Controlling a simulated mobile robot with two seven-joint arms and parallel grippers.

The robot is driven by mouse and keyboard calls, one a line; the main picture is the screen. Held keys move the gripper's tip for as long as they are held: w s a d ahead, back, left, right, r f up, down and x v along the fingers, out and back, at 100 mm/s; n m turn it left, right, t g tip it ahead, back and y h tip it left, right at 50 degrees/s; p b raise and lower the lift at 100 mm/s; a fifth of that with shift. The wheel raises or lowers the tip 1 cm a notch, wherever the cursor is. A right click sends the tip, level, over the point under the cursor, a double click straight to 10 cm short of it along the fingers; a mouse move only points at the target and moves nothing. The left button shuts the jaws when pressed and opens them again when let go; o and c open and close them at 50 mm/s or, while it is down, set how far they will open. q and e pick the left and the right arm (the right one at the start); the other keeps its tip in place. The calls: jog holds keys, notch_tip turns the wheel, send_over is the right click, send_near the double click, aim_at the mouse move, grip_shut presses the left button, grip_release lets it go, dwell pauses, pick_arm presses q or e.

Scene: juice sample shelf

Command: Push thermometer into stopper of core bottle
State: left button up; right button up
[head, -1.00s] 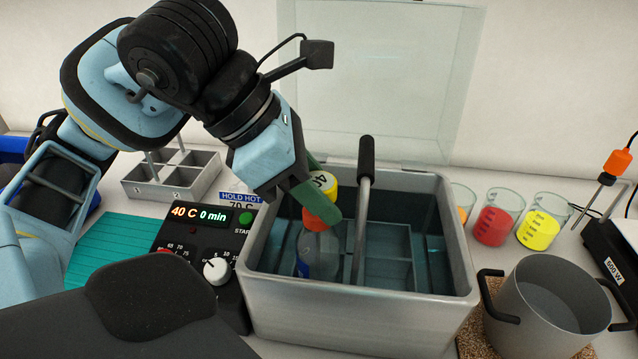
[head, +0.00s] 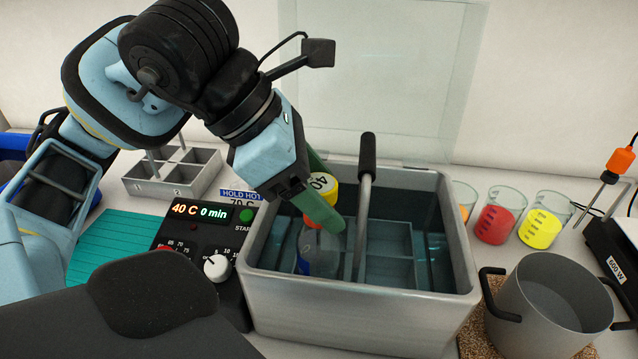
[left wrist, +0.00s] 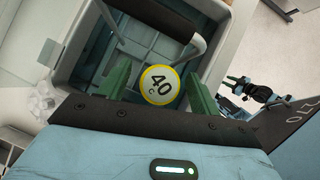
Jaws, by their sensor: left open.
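In the left wrist view the dial (left wrist: 160,84) lies between the open fingers, nearer the right one. The stem is hidden, so I cannot tell how deep it sits. My right gripper does not show.
A metal handle rod (head: 363,210) stands just right of the bottle. The clear lid (head: 375,80) is raised behind the bath. A control box (head: 203,235) is on the left; beakers (head: 496,218) and a pot (head: 548,300) are on the right.

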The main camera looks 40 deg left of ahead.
pick_arm(q)
jog(key=v, duration=0.2)
jog(key=shift+a+r, duration=0.1)
jog(key=shift+r, duration=0.2)
jog(key=v, duration=0.4)
jog(key=shift+p, duration=0.35)
jog(key=shift+s+a+r, duration=0.25)
jog(key=shift+s+r, duration=0.1)
jog(key=shift+r, duration=0.1)
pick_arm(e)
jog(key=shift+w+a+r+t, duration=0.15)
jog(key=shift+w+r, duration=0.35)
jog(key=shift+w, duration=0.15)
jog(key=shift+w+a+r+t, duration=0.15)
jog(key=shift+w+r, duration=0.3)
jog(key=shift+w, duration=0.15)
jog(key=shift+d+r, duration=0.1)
